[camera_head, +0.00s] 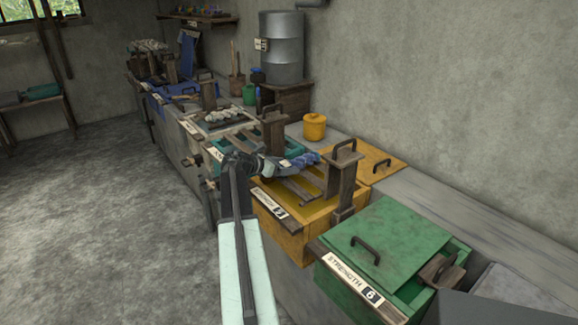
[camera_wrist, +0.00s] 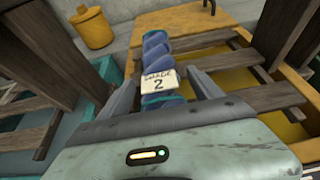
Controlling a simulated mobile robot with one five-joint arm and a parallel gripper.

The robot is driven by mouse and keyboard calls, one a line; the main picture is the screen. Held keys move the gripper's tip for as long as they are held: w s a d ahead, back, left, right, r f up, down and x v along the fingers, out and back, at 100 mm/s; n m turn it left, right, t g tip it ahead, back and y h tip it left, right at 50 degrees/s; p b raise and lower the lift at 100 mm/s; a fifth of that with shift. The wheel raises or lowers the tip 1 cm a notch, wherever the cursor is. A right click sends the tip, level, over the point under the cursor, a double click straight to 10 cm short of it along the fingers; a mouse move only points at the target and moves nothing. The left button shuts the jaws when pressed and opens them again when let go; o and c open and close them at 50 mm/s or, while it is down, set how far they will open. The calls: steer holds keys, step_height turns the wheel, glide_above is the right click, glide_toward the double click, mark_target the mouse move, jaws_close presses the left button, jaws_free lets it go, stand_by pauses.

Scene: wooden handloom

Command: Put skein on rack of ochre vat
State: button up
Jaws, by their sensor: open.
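A twisted blue-violet skein (camera_wrist: 160,50) with a pale tag reading "SHADE 2" (camera_wrist: 158,80) lies between the fingers of my gripper (camera_wrist: 163,76) in the wrist view. The fingers stand apart, with a gap on either side of the skein. In the head view the skein (camera_head: 302,160) shows beyond my gripper (camera_head: 272,163), over the left far part of the wooden slat rack (camera_head: 300,188) on the ochre vat (camera_head: 283,232). The skein seems to lie on the slats, but its underside is hidden. My arm hides part of the vat's left side.
A teal vat (camera_head: 222,146) adjoins on the left, a green lidded vat (camera_head: 385,245) on the right. Upright wooden posts with handles (camera_head: 342,175) stand close by. An ochre pot (camera_head: 314,127) and ochre lid (camera_head: 375,160) are behind. The floor at left is clear.

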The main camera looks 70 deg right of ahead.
steer(key=p+v, duration=0.3)
steer(key=v, duration=0.7)
steer(key=shift+w+a+f, duration=0.1)
steer(key=shift+a, duration=0.05)
steer(key=w+a+f+m+t+y, duration=0.1)
steer(key=w+a+f+m+t, duration=0.15)
steer(key=w+a, duration=0.55)
steer(key=w+a+f+m+t+y, duration=0.15)
steer(key=w+a+f, duration=0.3)
steer(key=a, duration=0.75)
steer(key=w+a+f+m+t+y, duration=0.25)
steer(key=w+a, duration=0.35)
steer(key=a, duration=0.4)
steer(key=w+a+f+m+y, duration=0.1)
steer(key=a+f+m+y, duration=0.1)
steer(key=a, duration=1.8)
steer(key=a+f+m+y, duration=0.3)
steer(key=a+y, duration=0.1)
steer(key=a, duration=1.6)
steer(key=shift+w+a+t, duration=0.25)
steer(key=shift+w+t, duration=0.1)
